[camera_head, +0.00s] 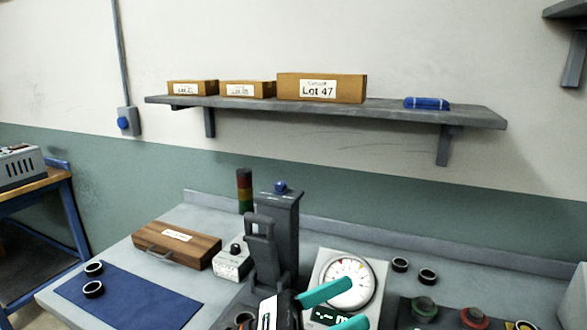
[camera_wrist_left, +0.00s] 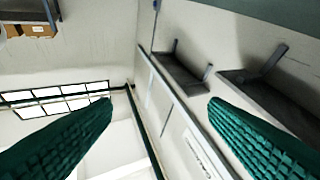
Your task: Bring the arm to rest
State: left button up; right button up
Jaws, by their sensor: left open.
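My left gripper (camera_head: 358,302) is at the bottom middle of the head view, with its two teal fingers apart and pointing right. It is raised in front of the dial gauge (camera_head: 347,283) and covers part of it. In the left wrist view the ribbed green fingers (camera_wrist_left: 160,100) are spread wide with nothing between them. That view looks at the wall and a window, away from the bench top. My right gripper is in neither view.
A grey upright machine (camera_head: 280,235) stands left of the gauge. Dark rings (camera_head: 94,269) lie on a blue mat (camera_head: 140,299), and two more (camera_head: 400,264) lie right of the gauge. A wooden case (camera_head: 177,245) sits behind the mat. A wall shelf (camera_head: 470,115) holds boxes (camera_head: 322,88).

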pick_arm(q)
jog(key=w+a+f+n+t+y, duration=0.35)
jog(key=a+n+t+y, duration=0.45)
jog(key=n, duration=0.6)
jog(key=w+a+f+n+t+y, duration=0.2)
jog(key=w+a+n+t+y, duration=0.3)
jog(key=n+t, duration=0.7)
jog(key=s+a+f+n+g+y, duration=0.2)
jog(key=a+f+n+g+y, duration=0.25)
jog(key=f+n, duration=0.3)
jog(key=s+a+f+n+g+y, duration=0.2)
jog(key=a+f+n+g+y, duration=0.25)
jog(key=f+n, duration=0.3)
jog(key=s+a+f+n+g, duration=0.2)
jog(key=s+f+n+g, duration=0.25)
jog(key=s+f, duration=0.4)
jog(key=s+a+f+n+g, duration=0.25)
jog(key=s+f+g, duration=0.35)
jog(key=s, duration=0.5)
notch_tip(320, 180, down, 26)
jog(key=s+g, duration=0.1)
jog(key=g, duration=0.1)
jog(key=s+a+f+y, duration=0.1)
jog(key=s+a+f, duration=0.1)
jog(key=s+f, duration=1.4)
jog(key=shift+s+a+f+g, duration=0.2)
jog(key=shift+s+a+g, duration=0.05)
jog(key=shift+s+g, duration=0.1)
